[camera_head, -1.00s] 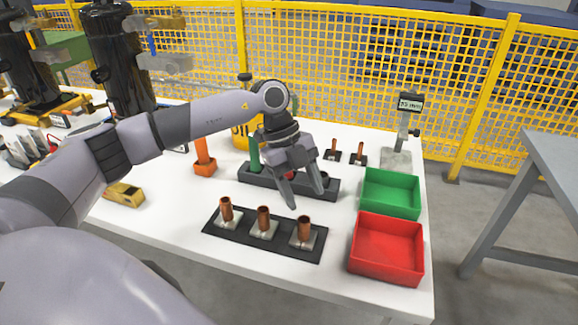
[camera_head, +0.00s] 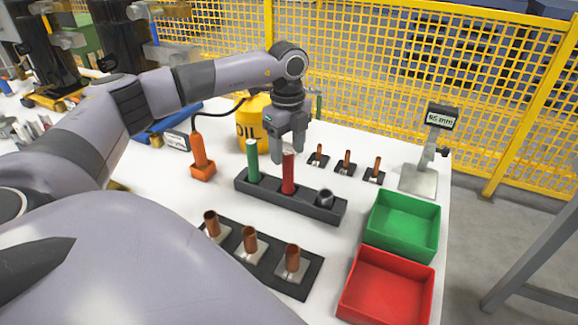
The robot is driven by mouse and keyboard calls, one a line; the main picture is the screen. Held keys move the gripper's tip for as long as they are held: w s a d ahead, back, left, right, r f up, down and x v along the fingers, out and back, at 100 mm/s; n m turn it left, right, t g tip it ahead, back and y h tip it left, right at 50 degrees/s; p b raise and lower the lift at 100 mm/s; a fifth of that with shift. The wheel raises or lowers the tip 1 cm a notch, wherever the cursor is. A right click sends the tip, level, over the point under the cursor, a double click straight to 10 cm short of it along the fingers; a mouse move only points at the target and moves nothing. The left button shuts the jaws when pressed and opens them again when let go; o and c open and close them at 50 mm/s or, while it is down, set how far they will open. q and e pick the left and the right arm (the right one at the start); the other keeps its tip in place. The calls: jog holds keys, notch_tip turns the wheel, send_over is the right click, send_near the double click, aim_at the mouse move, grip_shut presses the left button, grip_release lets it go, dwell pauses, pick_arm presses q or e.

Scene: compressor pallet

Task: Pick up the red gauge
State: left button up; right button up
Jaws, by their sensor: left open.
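The red gauge (camera_head: 288,176) stands upright in the dark grey holder (camera_head: 262,191), in its middle part. A green gauge (camera_head: 253,162) stands to its left in the same holder, and a dark ring-shaped piece (camera_head: 325,198) sits at the right end. My left gripper (camera_head: 289,156) points down at the top of the red gauge. Its jaws are open, with one finger on each side of the gauge's pale upper end. I cannot tell whether the fingers touch it. My right gripper is not in view.
Copper tubes on a black plate (camera_head: 309,287) stand in front. A green bin (camera_head: 403,224) and a red bin (camera_head: 387,288) are at the right. An orange tool (camera_head: 201,158), a yellow oil can (camera_head: 249,125) and a height gauge with display (camera_head: 441,117) stand around the holder.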

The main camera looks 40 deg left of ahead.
aim_at(288, 177)
pick_arm(q)
jog(key=shift+f, duration=1.3)
jog(key=shift+w, duration=0.1)
grip_shut()
jog(key=shift+r, duration=0.1)
